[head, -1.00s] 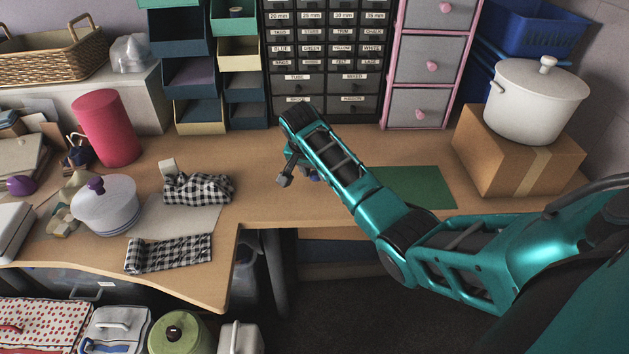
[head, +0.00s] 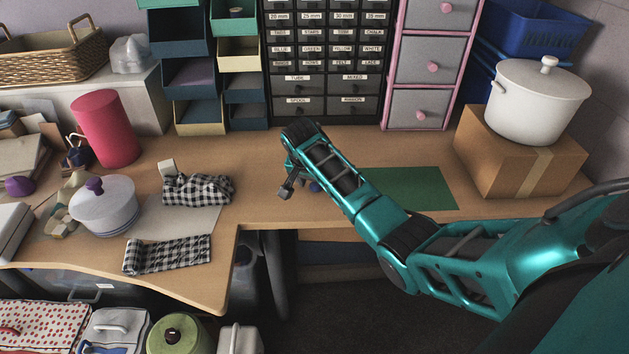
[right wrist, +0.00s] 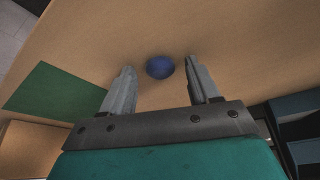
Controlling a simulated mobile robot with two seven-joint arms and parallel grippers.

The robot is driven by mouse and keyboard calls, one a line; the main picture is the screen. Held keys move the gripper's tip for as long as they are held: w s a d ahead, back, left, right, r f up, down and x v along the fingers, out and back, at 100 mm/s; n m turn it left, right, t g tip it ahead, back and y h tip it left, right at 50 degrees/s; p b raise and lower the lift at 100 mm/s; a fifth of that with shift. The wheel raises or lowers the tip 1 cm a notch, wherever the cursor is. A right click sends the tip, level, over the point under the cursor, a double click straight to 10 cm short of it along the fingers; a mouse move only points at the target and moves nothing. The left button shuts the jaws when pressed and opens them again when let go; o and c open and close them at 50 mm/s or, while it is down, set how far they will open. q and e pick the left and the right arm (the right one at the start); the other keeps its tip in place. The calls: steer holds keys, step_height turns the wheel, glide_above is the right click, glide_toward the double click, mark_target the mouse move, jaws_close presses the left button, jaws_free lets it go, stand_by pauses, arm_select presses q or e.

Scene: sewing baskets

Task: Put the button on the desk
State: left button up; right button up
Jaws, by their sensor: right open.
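The button, a small round dark blue piece (right wrist: 160,67), lies on the wooden desk (head: 262,205). In the right wrist view it is between the two fingertips, with a gap on each side. My right gripper (right wrist: 160,82) is open and empty, pointing down at the desk around the button. In the head view the right gripper (head: 286,190) is over the front middle of the desk, and the button (head: 315,187) shows only partly beside my arm. My left gripper is not in view.
A green mat (head: 420,187) lies right of the button. A cardboard box (head: 500,165) carries a white pot (head: 535,105). Checkered cloth (head: 196,190) and a lidded pot (head: 105,210) are at the left. Drawer units stand along the back (head: 325,84). The desk behind the gripper is clear.

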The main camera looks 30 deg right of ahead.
steer(key=shift+r, duration=0.25)
steer(key=p+v, duration=0.3)
steer(key=v, duration=0.8)
steer(key=a+f+n+t, duration=0.1)
steer(key=s+a+f+n+t, duration=0.1)
steer(key=f, duration=0.1)
steer(key=s+a+f+n+t, duration=0.1)
steer(key=shift+s+a+f+n+y, duration=0.25)
steer(key=shift+f+n+y, duration=0.05)
steer(key=shift+n+y, duration=0.1)
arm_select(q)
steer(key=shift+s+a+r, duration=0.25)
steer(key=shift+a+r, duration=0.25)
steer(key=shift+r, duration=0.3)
arm_select(e)
steer(key=s+a+f+n+t+y, duration=0.2)
steer(key=s+a+f+n, duration=0.2)
steer(key=s, duration=0.6)
steer(key=s+a+f+n+t+y, duration=0.2)
steer(key=s+a+f+n, duration=0.3)
steer(key=s, duration=0.5)
steer(key=shift+a+f+n+t+y, duration=0.2)
steer(key=shift+a+n+t+y, duration=0.15)
steer(key=shift+a+t, duration=0.25)
